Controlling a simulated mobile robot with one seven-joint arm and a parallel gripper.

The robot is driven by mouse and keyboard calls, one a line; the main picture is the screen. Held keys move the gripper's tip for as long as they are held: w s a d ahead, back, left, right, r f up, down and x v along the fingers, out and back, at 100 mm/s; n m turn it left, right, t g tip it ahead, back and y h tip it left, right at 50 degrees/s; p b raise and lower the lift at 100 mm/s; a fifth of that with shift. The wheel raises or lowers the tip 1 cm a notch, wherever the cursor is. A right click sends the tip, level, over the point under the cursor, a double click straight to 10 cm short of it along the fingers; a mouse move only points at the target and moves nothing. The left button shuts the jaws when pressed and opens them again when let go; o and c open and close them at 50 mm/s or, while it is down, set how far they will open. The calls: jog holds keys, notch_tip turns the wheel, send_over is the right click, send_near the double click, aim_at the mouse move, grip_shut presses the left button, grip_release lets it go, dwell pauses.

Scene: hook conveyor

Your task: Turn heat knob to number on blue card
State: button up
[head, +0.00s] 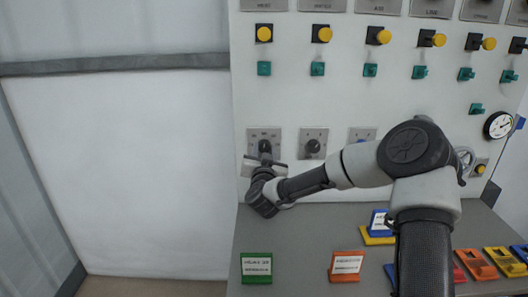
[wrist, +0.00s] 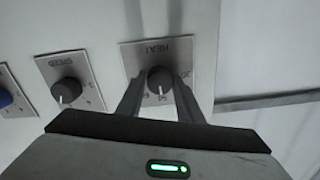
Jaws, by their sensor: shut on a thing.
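The heat knob (wrist: 160,79) is a round black knob on a grey plate marked HEAT, upside down in the wrist view. In the head view the heat knob (head: 265,145) is at the panel's lower left. My gripper (wrist: 158,88) has one finger on each side of the knob and is shut on it. The gripper (head: 265,160) also shows in the head view. A white pointer mark faces down on the knob in the wrist view; I cannot read its number surely. The blue card (head: 379,220) stands on the desk, partly hidden by my arm, its writing too small to read.
The speed knob (wrist: 66,91) sits beside the heat plate. Yellow buttons (head: 264,34) and green switches (head: 264,68) line the panel above. A green card (head: 256,266) and an orange card (head: 346,264) stand on the grey desk (head: 300,232). A gauge (head: 498,125) is at right.

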jog(key=shift+b, duration=0.4)
jog(key=n+b, duration=0.2)
jog(key=shift+a+n, duration=0.15)
jog(key=shift+n, duration=0.25)
jog(key=n+b, duration=0.1)
jog(key=n, duration=0.2)
jog(key=n+b, duration=0.1)
jog(key=n, duration=0.2)
jog(key=shift+d+f, duration=0.1)
jog(key=shift+d, duration=0.1)
jog(key=shift+b, duration=0.3)
jog(key=o, duration=1.1)
jog(key=shift+c, duration=0.2)
